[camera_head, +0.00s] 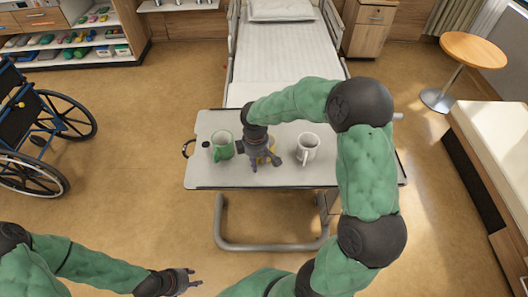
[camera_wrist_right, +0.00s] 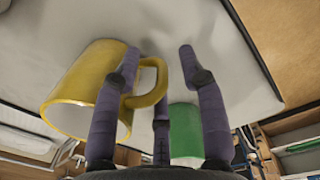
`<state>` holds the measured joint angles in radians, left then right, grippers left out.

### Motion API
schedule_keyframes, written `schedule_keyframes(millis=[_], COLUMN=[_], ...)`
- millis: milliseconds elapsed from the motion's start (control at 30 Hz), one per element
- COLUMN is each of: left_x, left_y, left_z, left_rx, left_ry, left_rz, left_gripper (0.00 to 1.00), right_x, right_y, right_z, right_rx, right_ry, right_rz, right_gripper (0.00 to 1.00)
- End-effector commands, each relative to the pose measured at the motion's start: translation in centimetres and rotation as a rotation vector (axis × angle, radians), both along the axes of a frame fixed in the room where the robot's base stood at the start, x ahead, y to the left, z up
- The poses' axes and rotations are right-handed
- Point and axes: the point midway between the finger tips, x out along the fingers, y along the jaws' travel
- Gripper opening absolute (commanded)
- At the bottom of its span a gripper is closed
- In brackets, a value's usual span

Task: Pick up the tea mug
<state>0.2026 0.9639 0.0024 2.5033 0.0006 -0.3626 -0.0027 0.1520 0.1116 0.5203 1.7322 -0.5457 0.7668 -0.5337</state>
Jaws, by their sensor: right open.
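Three mugs stand on the overbed table (camera_head: 310,178): a green mug (camera_head: 222,147) at left, a white mug (camera_head: 307,147) at right, and a yellow mug (camera_head: 271,145) between them, mostly hidden by my right gripper. I cannot tell from looks which is the tea mug. My right gripper (camera_head: 264,163) is open, pointing down at the yellow mug. In the right wrist view the yellow mug (camera_wrist_right: 72,92) is left of the gripper (camera_wrist_right: 158,62), its handle among the open fingers; contact is unclear. The green mug (camera_wrist_right: 185,130) shows behind them. My left gripper (camera_head: 190,281) is low at the front, away from the table, its opening unclear.
A dark ring-shaped item (camera_head: 187,149) is at the table's left edge, near the green mug. A bed (camera_head: 282,60) stands behind the table. A wheelchair (camera_head: 45,130) is at left, a round side table (camera_head: 473,50) at right. Floor left of the table is clear.

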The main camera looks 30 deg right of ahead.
Motion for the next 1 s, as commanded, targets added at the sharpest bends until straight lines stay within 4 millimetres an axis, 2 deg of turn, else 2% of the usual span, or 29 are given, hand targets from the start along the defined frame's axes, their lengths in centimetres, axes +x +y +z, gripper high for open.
schedule_keyframes(millis=[133,167,300,767,1000], left_x=[0.0,0.0,0.0,0.0,0.0], left_y=[0.0,0.0,0.0,0.0,0.0], left_z=[0.1,0.1,0.1,0.1,0.6], left_rx=[0.000,0.000,0.000,0.000,0.000], left_ry=[0.000,0.000,0.000,0.000,0.000], left_rz=[0.000,0.000,0.000,0.000,0.000], left_gripper=[0.40,0.40,0.40,0.40,0.40], right_x=[0.0,0.0,0.0,0.1,0.2], right_y=[0.0,0.0,0.0,0.0,-0.1], right_z=[0.1,0.1,0.1,0.4,2.5], right_rx=[0.000,0.000,0.000,-0.001,-0.002], right_ry=[-0.001,-0.001,-0.001,-0.004,-0.005], right_rz=[0.000,0.000,0.000,0.000,0.000], right_gripper=[0.42,0.39,0.00,0.00,0.00])
